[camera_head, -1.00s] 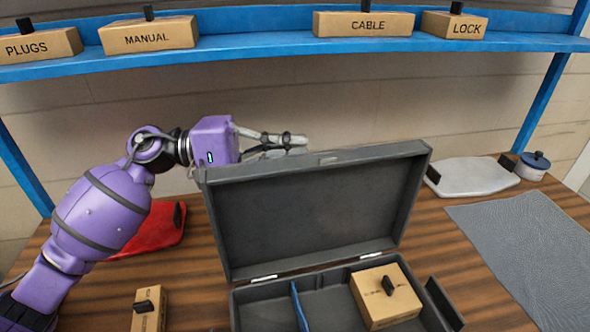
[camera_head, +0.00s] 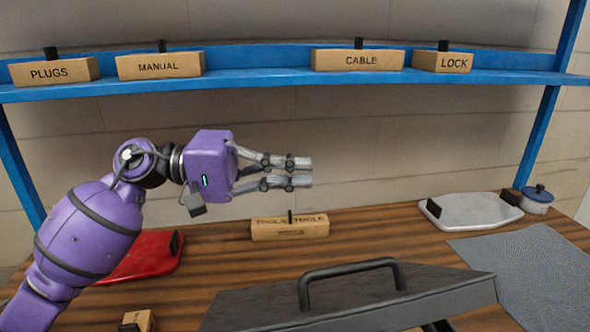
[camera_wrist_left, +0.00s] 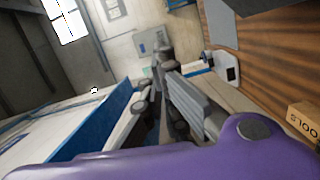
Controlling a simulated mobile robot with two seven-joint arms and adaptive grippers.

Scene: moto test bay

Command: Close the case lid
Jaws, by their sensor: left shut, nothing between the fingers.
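The dark grey case lid (camera_head: 255,308) is in the lower part of the head view, swung well over from upright. Its outer face and black handle (camera_head: 350,275) show. A sliver of tan box (camera_head: 415,329) shows under the lid's edge, so the lid looks partly open; its near part and most of the case base are out of frame. My left gripper (camera_head: 308,172) is shut and empty, in the air above and behind the lid, not touching it. Its fingers also show in the left wrist view (camera_wrist_left: 172,88). My right gripper is not in view.
A tan TOOLS box (camera_head: 290,229) stands on the table behind the lid. A red tray (camera_head: 140,258) lies left, a white tray (camera_head: 470,211) and lidded pot (camera_head: 537,202) back right, a grey mat (camera_head: 530,265) right. A blue shelf (camera_head: 260,82) with labelled boxes runs above.

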